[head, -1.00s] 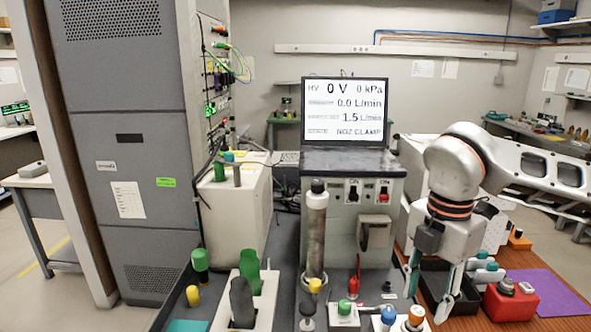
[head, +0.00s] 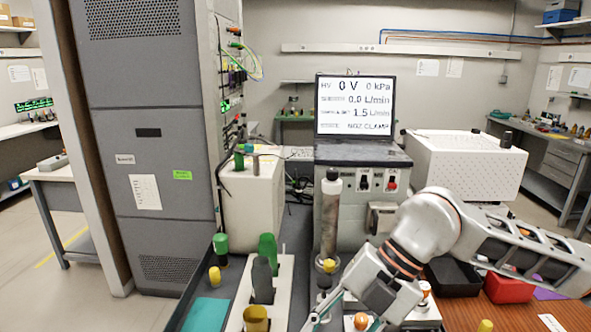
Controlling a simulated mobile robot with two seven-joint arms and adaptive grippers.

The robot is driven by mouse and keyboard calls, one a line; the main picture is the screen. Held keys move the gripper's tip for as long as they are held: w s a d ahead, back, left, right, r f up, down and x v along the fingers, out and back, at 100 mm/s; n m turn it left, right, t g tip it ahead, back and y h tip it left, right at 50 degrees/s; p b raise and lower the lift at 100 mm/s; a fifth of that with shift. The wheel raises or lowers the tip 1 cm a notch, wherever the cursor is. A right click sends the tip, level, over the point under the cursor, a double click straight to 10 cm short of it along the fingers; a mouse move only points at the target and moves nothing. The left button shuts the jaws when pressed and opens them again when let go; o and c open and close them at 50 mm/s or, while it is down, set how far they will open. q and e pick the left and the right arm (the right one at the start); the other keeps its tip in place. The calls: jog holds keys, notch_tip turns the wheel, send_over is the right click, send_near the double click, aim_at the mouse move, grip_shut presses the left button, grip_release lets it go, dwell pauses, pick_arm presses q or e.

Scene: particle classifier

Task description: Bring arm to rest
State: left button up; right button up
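My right arm comes in from the right and bends down toward the front of the bench. Its gripper (head: 345,318) is at the bottom edge of the head view, with its fingers spread apart. One thin finger points down and left. The fingertips lie partly at the picture's edge. An orange-capped item (head: 361,321) shows between the fingers in the picture; I see no contact with it. No held object is visible. My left gripper is not in view.
A grey metal cylinder (head: 330,218) stands upright in front of the screen unit (head: 355,105). Green-capped (head: 268,246) and yellow (head: 256,319) items stand at left. A black tray (head: 454,279) and red box (head: 509,289) lie beneath or behind the arm. A white perforated box (head: 466,166) is behind it.

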jog(key=s+a+r+n+g+y, duration=0.25)
jog(key=s+a+r+y, duration=0.2)
jog(key=a, duration=0.45)
jog(key=a+r+t+y, duration=0.2)
jog(key=a+r+y, duration=0.2)
jog(key=r+y, duration=0.5)
jog(key=w+d+r+m+t+y, duration=0.3)
jog(key=w+r+m+t, duration=0.1)
jog(key=r+t, duration=0.2)
jog(key=w+d+f+m+t+h, duration=0.2)
jog(key=w+d+m+t+h, duration=0.8)
jog(key=m+t, duration=0.5)
jog(key=w+d+f+m+g+h, duration=0.15)
jog(key=d+f+m+h, duration=0.65)
jog(key=d+f+h, duration=1)
jog(key=s+d+f+g, duration=0.5)
jog(key=s+d+f, duration=0.2)
jog(key=s+f, duration=0.3)
jog(key=s+d+f+g, duration=0.5)
jog(key=s+d+f, duration=0.25)
jog(key=f, duration=0.55)
jog(key=a+f+m+t+y, duration=0.2)
jog(key=a+f+y, duration=0.5)
jog(key=a+f, duration=0.6)
jog(key=a+t, duration=0.1)
jog(key=a, duration=0.2)
jog(key=shift+w+a+f+t, duration=0.3)
jog(key=shift+w+a+t, duration=0.1)
